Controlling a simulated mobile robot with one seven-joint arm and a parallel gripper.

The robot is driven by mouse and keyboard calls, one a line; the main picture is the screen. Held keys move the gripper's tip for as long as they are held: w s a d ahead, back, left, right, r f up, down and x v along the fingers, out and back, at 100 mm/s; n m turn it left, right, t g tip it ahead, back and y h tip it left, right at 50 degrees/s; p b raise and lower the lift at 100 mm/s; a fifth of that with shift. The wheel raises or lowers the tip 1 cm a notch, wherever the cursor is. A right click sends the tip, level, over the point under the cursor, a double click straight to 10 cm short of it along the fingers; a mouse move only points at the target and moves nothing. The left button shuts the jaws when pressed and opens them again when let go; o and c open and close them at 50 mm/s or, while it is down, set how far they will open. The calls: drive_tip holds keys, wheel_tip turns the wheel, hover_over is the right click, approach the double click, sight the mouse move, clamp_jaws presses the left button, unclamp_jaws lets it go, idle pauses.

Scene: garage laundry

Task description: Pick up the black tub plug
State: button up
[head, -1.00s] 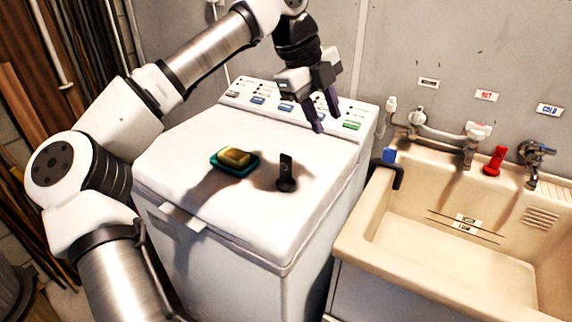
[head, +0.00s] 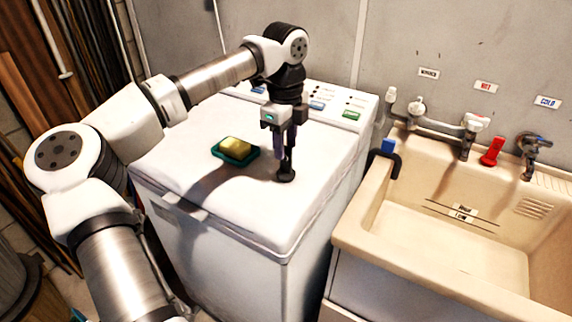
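The black tub plug (head: 286,175) stands upright on the white washing machine lid, right of the middle; its round base rests on the lid. My gripper (head: 285,153) points straight down over it, with its fingers at the plug's upright handle. The fingers partly cover the handle. I cannot tell whether they touch it or are closed on it.
A teal dish with a yellow sponge (head: 236,147) lies on the lid left of the plug. The washing machine's control panel (head: 335,108) rises behind. A beige sink (head: 345,232) with taps, a red item (head: 492,151) and a black hook-shaped item (head: 396,165) is at right.

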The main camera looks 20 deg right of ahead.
sight(286, 163)
wheel_tip(286, 163, down, 4)
drive_tip(key=shift+d+f+p, duration=0.1)
drive_tip(key=shift+p, duration=0.45)
clamp_jaws()
